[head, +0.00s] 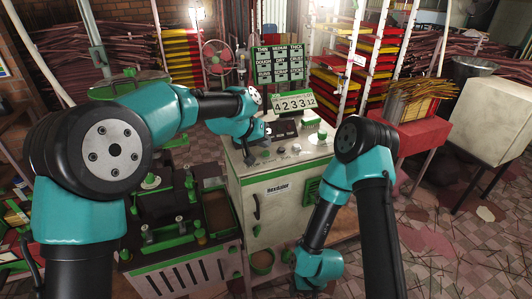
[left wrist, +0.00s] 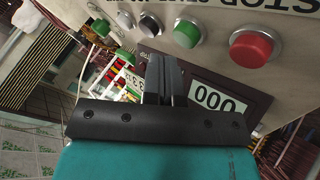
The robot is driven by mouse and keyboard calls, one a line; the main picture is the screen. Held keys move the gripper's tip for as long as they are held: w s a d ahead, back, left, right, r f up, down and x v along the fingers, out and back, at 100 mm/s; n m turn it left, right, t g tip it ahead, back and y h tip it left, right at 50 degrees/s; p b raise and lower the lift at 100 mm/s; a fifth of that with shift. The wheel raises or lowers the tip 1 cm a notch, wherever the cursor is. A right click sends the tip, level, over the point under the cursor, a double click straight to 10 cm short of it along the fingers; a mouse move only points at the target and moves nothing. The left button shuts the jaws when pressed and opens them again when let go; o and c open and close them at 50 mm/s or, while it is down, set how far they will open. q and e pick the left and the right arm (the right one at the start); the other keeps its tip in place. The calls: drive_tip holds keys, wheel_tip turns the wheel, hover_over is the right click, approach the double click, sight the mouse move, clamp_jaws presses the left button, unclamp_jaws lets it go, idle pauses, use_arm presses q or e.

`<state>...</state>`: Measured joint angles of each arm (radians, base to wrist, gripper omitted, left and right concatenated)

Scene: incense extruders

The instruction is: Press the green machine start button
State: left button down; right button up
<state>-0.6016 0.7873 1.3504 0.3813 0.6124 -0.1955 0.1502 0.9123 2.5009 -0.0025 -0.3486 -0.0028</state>
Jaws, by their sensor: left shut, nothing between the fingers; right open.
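The machine (head: 287,211) is a cream cabinet with green trim and a sloped control panel. In the left wrist view, the round green button (left wrist: 187,33) sits in a metal ring, left of a larger red button (left wrist: 250,46). My left gripper (head: 252,157) is over the panel's left part in the head view. In the left wrist view its fingers (left wrist: 163,65) are shut and empty, and their tips appear just below and left of the green button; contact cannot be told. My right gripper (head: 291,257) is low in front of the cabinet, small and dark, open.
A digit display (head: 294,104) stands at the back of the panel. A dark display reading zeros (left wrist: 215,98) lies near the buttons. A green-trimmed bench machine (head: 185,230) stands at left. A red table (head: 410,125) with incense sticks is at right.

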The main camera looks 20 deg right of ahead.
sight(264, 152)
use_arm(q)
drive_tip(key=shift+f, duration=0.25)
idle(0.4)
drive_tip(key=shift+f, duration=0.2)
drive_tip(key=shift+f, duration=0.55)
idle(0.9)
drive_tip(key=shift+r, duration=0.95)
drive_tip(key=shift+r, duration=2.55)
